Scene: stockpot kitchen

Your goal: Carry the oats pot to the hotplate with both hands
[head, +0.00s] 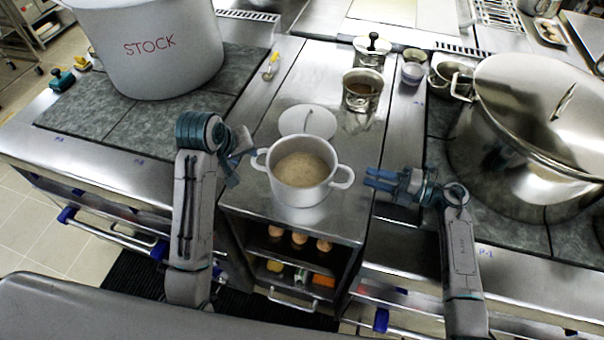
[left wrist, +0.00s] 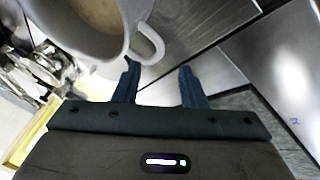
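The oats pot (head: 301,195) is a light grey two-handled pot with beige contents, standing upright on the steel counter between my arms. My left gripper (head: 243,165) is open beside the pot's left handle (head: 259,160). In the left wrist view the handle (left wrist: 150,42) lies just beyond the parted fingertips (left wrist: 160,70), not between them. My right gripper (head: 370,179) is open and empty, a short gap to the right of the right handle (head: 344,177). Dark grey hotplate surfaces lie on the left (head: 165,125) and on the right (head: 578,245).
A large STOCK pot (head: 160,50) stands on the left hotplate, and a large lidded pot (head: 535,110) on the right one. A round pale lid (head: 307,121) lies behind the oats pot. A metal pot (head: 361,92) stands further back. Bare hotplate shows in front of the STOCK pot.

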